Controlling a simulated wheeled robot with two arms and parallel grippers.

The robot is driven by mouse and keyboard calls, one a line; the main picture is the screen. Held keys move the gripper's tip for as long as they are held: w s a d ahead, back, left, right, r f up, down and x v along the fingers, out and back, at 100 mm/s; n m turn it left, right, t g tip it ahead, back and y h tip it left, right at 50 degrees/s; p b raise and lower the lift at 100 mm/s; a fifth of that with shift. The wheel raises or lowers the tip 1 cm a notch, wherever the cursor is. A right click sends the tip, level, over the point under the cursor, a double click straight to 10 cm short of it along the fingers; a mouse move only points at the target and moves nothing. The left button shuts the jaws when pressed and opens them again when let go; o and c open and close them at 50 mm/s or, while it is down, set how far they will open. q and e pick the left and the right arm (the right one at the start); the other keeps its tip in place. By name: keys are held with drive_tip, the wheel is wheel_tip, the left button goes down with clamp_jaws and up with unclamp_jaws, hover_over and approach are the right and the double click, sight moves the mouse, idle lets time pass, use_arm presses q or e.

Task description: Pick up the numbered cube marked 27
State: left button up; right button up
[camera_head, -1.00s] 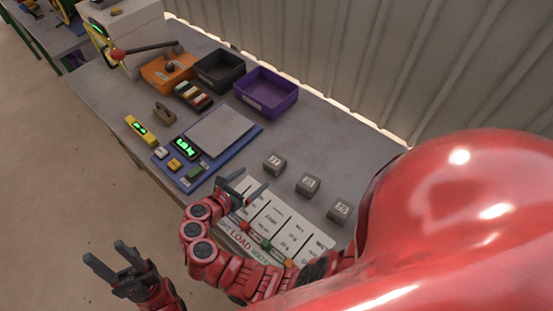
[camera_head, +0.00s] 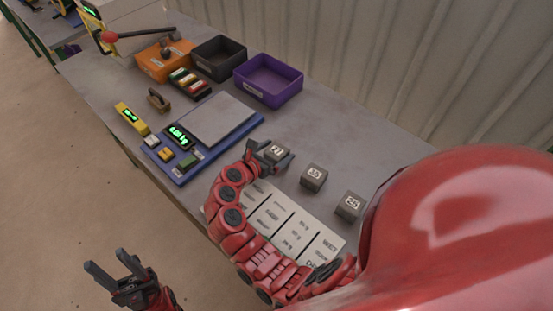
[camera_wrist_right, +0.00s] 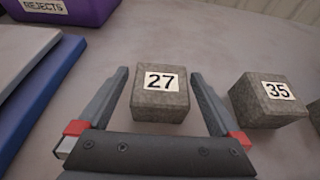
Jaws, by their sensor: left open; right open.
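The grey cube marked 27 (camera_wrist_right: 160,101) sits on the table between the open fingers of my right gripper (camera_wrist_right: 158,88) in the right wrist view. A gap shows on both sides, so the fingers look apart from it. In the head view the same cube (camera_head: 276,151) shows at the right gripper (camera_head: 270,155), partly covered by it. My left gripper (camera_head: 112,268) is open and empty at the lower left, out over the floor in front of the table.
The cube marked 35 (camera_wrist_right: 268,100) stands just right of 27; another cube (camera_head: 349,205) stands beyond it. A blue scale (camera_head: 215,140) is to the left, a purple bin (camera_head: 268,83) behind. A labelled card (camera_head: 281,222) lies under my right arm.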

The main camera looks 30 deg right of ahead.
drive_tip(key=shift+r, duration=0.1)
clamp_jaws()
idle(0.4)
